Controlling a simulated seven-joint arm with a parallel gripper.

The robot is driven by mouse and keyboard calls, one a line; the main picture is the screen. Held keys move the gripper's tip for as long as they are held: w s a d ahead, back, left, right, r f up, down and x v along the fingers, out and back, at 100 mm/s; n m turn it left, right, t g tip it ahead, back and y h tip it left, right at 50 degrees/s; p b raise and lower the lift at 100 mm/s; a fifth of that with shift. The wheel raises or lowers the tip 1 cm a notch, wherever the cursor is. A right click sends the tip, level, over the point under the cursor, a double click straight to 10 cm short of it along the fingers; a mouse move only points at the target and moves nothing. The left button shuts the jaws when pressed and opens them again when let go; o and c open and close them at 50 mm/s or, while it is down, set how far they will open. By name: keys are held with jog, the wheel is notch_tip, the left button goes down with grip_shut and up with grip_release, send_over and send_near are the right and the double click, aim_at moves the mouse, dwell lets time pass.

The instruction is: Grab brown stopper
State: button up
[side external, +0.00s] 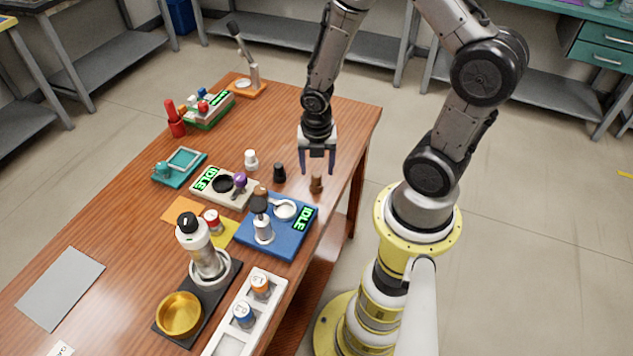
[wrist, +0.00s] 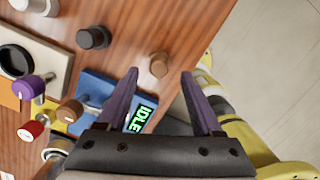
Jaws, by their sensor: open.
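The brown stopper (side external: 316,184) stands on the wooden table near its right edge. It also shows in the wrist view (wrist: 159,65), small, between the lines of the two fingertips. My gripper (side external: 318,169) is open and empty, pointing down, with its fingertips apart from the stopper and seemingly above it. In the wrist view, my gripper's (wrist: 160,73) dark purple fingers lie on either side of the stopper. The exact height gap is hard to tell.
A black stopper (side external: 279,173) and a white one (side external: 251,159) stand left of the brown stopper. A blue device (side external: 283,243) with an IDLE display, holding a brown-topped part (side external: 259,195), sits in front. The table's right edge is close.

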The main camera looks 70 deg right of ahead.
aim_at(316, 174)
jog(key=shift+w+d+f, duration=0.1)
jog(key=shift+d+f, duration=0.05)
jog(key=shift+f, duration=0.85)
jog(key=shift+w+d+f, duration=0.1)
jog(key=shift+f, duration=0.85)
jog(key=shift+c, duration=0.2)
grip_shut()
